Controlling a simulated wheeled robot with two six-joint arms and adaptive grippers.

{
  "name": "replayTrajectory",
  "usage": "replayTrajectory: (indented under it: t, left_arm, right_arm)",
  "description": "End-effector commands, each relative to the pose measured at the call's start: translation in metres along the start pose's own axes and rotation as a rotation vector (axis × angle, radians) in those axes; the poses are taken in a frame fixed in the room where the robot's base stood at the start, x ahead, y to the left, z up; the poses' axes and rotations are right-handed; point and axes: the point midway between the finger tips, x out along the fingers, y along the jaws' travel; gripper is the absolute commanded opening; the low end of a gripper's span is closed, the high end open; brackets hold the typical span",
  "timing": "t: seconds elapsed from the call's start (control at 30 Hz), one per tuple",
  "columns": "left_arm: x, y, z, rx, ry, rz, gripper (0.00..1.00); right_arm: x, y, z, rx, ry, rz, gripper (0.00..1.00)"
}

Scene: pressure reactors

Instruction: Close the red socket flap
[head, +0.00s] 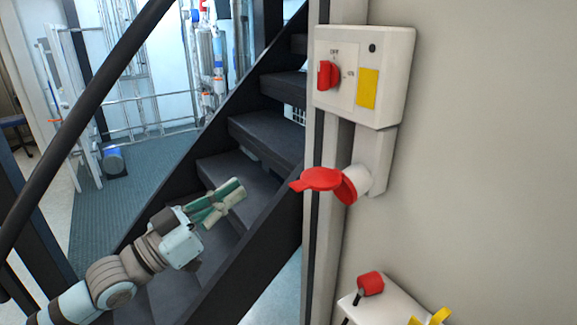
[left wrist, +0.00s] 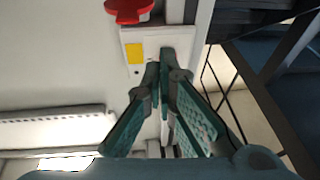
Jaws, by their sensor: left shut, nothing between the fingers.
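The red socket flap (head: 318,179) stands open, sticking out to the left from the red-rimmed socket (head: 350,188) below the switch box. In the left wrist view, a red part of the socket or flap (left wrist: 128,10) is cut off by the top edge; I cannot tell which. My left gripper (head: 238,190) is shut and empty, to the left of the flap and a little lower in the picture, apart from it. Its fingers also show in the left wrist view (left wrist: 165,62), in front of the switch box. My right gripper is not in view.
The white switch box (head: 393,75) carries a red rotary knob (head: 328,75) and a yellow label (head: 367,88). Below right is a white box (head: 380,308) with a red-topped part (head: 370,283) and a yellow part (head: 437,317). Dark stairs (head: 262,130) and a handrail (head: 80,95) are at left.

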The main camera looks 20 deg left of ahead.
Motion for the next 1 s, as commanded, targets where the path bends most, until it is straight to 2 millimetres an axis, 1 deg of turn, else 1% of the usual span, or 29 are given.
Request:
replayTrajectory:
  t: [0.03,0.1,0.17,0.23,0.3,0.37,0.4,0.43,0.53,0.7,0.73,0.77,0.8,0.83,0.9,1.0]
  left_arm:
    - [0.002,0.019,-0.019,-0.003,0.015,0.053,0.00]
    - [0.003,0.037,-0.030,-0.012,0.029,0.097,0.00]
    - [0.005,0.040,-0.032,-0.017,0.036,0.103,0.00]
    - [0.009,0.038,-0.030,-0.020,0.041,0.091,0.00]
    - [0.015,0.037,-0.028,-0.021,0.045,0.086,0.00]
    - [0.022,0.042,-0.027,-0.022,0.044,0.103,0.00]
    - [0.029,0.046,-0.029,-0.023,0.043,0.115,0.00]
    - [0.037,0.045,-0.033,-0.027,0.043,0.109,0.00]
    - [0.060,0.049,-0.038,-0.027,0.041,0.114,0.00]
    - [0.097,0.052,-0.040,-0.026,0.037,0.112,0.00]
    - [0.103,0.053,-0.039,-0.027,0.035,0.114,0.00]
    - [0.103,0.053,-0.032,-0.025,0.030,0.114,0.00]
    - [0.098,0.053,-0.021,-0.022,0.026,0.112,0.00]
    - [0.096,0.052,-0.016,-0.023,0.026,0.112,0.00]
    - [0.093,0.052,-0.006,-0.022,0.027,0.111,0.00]
    - [0.090,0.052,0.002,-0.022,0.028,0.110,0.00]
  right_arm:
    - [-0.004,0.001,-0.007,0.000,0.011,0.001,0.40]
    - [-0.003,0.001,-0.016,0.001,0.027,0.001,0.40]
    - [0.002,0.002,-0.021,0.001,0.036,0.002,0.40]
    - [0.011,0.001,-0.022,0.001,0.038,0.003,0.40]
    - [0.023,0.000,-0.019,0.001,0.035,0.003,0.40]
    - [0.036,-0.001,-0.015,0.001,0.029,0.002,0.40]
    - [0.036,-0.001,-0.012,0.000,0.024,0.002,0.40]
    - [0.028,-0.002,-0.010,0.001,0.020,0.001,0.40]
    - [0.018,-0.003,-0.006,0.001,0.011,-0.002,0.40]
    - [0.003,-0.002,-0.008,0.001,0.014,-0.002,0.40]
    - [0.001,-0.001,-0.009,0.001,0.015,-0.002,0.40]
    - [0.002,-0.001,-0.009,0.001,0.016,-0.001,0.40]
    - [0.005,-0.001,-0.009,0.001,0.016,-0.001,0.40]
    - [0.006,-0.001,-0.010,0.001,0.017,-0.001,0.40]
    - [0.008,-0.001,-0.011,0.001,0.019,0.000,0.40]
    - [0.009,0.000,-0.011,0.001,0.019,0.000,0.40]
